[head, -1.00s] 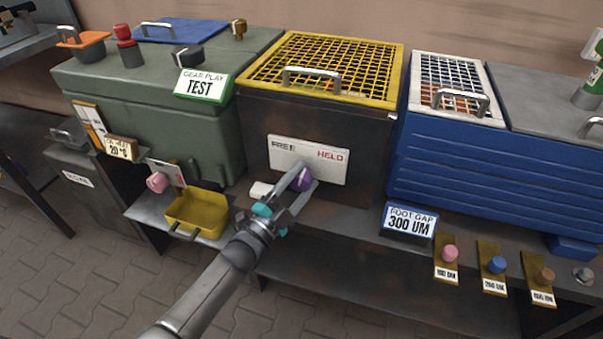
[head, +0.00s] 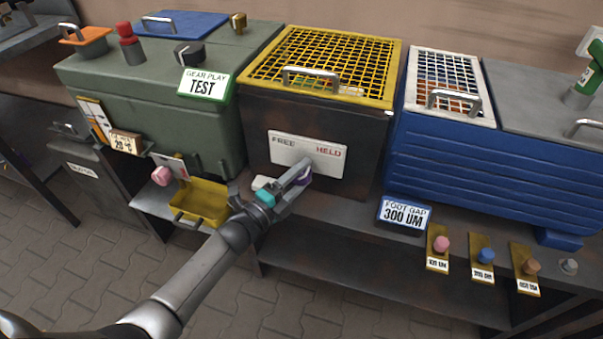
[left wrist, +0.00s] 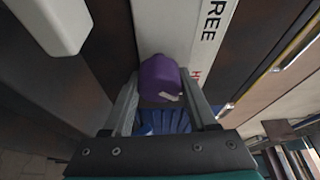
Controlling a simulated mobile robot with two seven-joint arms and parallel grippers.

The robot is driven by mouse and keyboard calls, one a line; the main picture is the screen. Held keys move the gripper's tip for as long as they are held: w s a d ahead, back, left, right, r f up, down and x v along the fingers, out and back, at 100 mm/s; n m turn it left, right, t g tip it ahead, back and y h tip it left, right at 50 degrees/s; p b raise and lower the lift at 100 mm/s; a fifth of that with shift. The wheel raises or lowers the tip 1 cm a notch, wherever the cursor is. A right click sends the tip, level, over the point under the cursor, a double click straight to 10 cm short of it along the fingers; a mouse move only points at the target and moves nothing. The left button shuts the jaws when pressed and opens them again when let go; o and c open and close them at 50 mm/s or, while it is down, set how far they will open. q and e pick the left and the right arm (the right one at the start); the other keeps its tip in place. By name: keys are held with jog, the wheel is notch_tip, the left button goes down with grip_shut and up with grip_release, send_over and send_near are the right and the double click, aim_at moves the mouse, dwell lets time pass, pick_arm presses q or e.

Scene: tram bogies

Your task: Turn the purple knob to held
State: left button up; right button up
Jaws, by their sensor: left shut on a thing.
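The purple knob (head: 304,180) sits on the front of the dark box with the yellow grid lid, at the lower edge of a white panel (head: 290,150) marked FREE at left and HELD in red at right. My left gripper (head: 303,173) is shut on the knob and hides much of it in the head view. In the left wrist view the knob (left wrist: 158,78) is between the two fingers, with a small pale mark on its lower right side. I cannot tell which word the knob points to. My right gripper is not in view.
A white block (head: 263,183) sticks out just left of my left gripper. A yellow tray (head: 208,200) is below left.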

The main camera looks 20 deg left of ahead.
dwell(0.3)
pick_arm(q)
jog(key=o, duration=1.4)
jog(key=shift+c, duration=0.2)
jog(key=shift+s, duration=0.1)
jog(key=shift+s+a, duration=0.15)
jog(key=shift+s, duration=0.1)
jog(key=p+v, duration=0.3)
jog(key=v, duration=1.1)
jog(key=shift+s+a, duration=0.2)
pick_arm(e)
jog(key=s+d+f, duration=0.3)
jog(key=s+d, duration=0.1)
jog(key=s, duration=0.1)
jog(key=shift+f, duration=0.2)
